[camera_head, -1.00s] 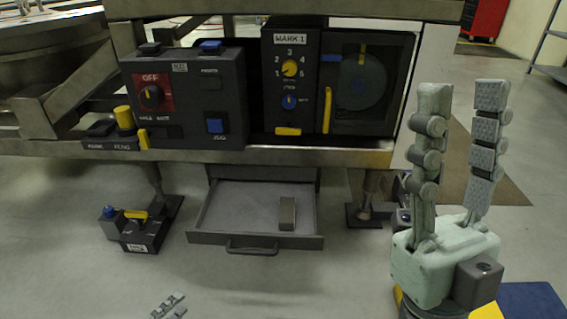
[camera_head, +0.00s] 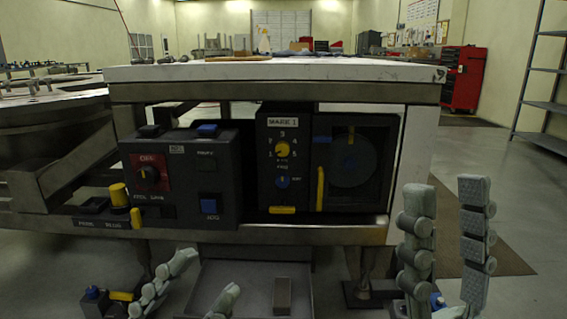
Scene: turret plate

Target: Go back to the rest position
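My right gripper (camera_head: 446,245) stands upright at the lower right of the head view. Its two pale, jointed fingers are spread apart with nothing between them, so it is open. My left gripper (camera_head: 192,292) shows at the bottom left of centre, in front of the drawer, with only its finger parts in view. Its fingers are apart and I see nothing between them. The control box with the red OFF dial (camera_head: 180,180) and the MARK 1 unit (camera_head: 286,165) sit on the bench shelf behind, clear of both grippers.
An open drawer (camera_head: 253,282) under the shelf holds a small grey block (camera_head: 282,296). A small dark box with blue and yellow parts (camera_head: 108,300) is at the lower left. A white-topped bench (camera_head: 330,70) spans above. A red cabinet (camera_head: 463,80) stands far right.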

